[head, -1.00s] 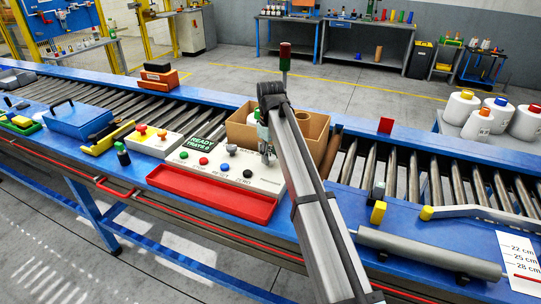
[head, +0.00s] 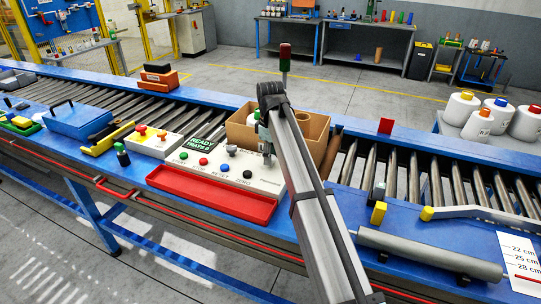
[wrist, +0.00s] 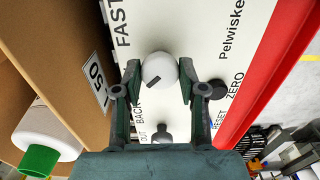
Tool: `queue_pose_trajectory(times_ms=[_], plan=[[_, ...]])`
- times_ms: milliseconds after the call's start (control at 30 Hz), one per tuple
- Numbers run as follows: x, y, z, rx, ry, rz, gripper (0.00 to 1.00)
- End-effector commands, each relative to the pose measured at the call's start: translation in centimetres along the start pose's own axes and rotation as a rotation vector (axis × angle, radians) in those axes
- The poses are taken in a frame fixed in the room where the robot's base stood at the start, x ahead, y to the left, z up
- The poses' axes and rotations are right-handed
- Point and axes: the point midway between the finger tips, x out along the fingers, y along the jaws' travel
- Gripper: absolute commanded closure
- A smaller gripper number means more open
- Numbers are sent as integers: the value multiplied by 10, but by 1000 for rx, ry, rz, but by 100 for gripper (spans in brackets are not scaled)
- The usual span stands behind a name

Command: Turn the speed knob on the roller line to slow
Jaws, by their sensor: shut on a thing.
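The speed knob (wrist: 158,69) is a round pale grey knob with a short dark mark on its face, seen in the wrist view. It stands on the white control panel (wrist: 206,35), near the word FAST. The mark sits on the knob's lower left side in that view. My gripper (wrist: 159,80) is shut on the knob, one finger on each side. In the head view my gripper (head: 267,157) is down at the right part of the panel (head: 212,172), and my arm and fingers hide the knob. The word for slow is not readable.
A cardboard box (head: 240,136) stands just behind the panel, close to my gripper. Red (head: 203,161), blue (head: 224,167) and black (head: 247,174) buttons and a grey lever (head: 231,149) are on the panel. A red tray (head: 210,197) lies in front.

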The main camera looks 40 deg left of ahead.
Motion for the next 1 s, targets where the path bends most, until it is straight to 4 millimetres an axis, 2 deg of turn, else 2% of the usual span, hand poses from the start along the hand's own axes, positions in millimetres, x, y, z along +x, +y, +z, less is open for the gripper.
queue_pose_trajectory(times_ms=[100, 133, 200, 533, 667, 767, 1000], plan=[[0, 0, 0, -2, 1, -1, 94], [0, 0, 0, -2, 1, -1, 56], [0, 0, 0, -1, 1, -1, 34], [-1, 0, 0, 0, 1, 0, 34], [-9, 0, 0, 0, 1, 1, 34], [-22, 1, -1, 0, 1, 1, 34], [-68, 1, -1, 0, 2, 2, 34]])
